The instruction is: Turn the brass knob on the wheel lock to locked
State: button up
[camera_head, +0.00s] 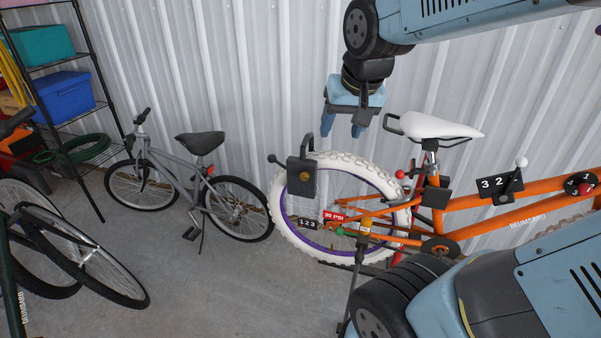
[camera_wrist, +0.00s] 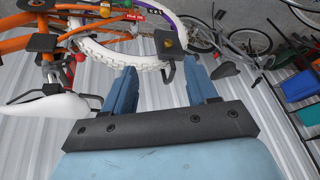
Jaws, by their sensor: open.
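The wheel lock (camera_head: 294,176) is a dark box with a shackle at the white-tyred wheel of the orange bike. Its round brass knob (camera_head: 304,176) shows on the front face. In the wrist view the lock (camera_wrist: 161,36) hangs at the tyre, with the brass knob (camera_wrist: 168,43) on it. My gripper (camera_head: 343,130) is open and empty, pointing down, above and to the right of the lock. In the wrist view my gripper's fingers (camera_wrist: 163,88) are spread apart, with the lock beyond their tips and not touching. I cannot read the knob's setting.
The orange bike (camera_head: 476,205) with a white seat (camera_head: 440,126) stands right of the lock, close to my arm. A grey bike (camera_head: 183,183) stands left. A shelf (camera_head: 75,70) with bins is at the far left. Bare floor (camera_head: 190,285) lies in front.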

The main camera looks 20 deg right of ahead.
jog(key=w+a+f+m+g, duration=0.1)
jog(key=w+f+m, duration=0.1)
jog(key=w+f, duration=0.55)
jog(key=m+h, duration=0.3)
send_near(303, 174)
jog(key=shift+x, duration=4.85)
jog(key=shift+d, duration=0.15)
jog(key=shift+c, duration=0.3)
jog(key=c, duration=0.9)
jog(key=shift+a, duration=0.25)
jog(key=shift+c, duration=0.4)
jog(key=shift+d, duration=0.1)
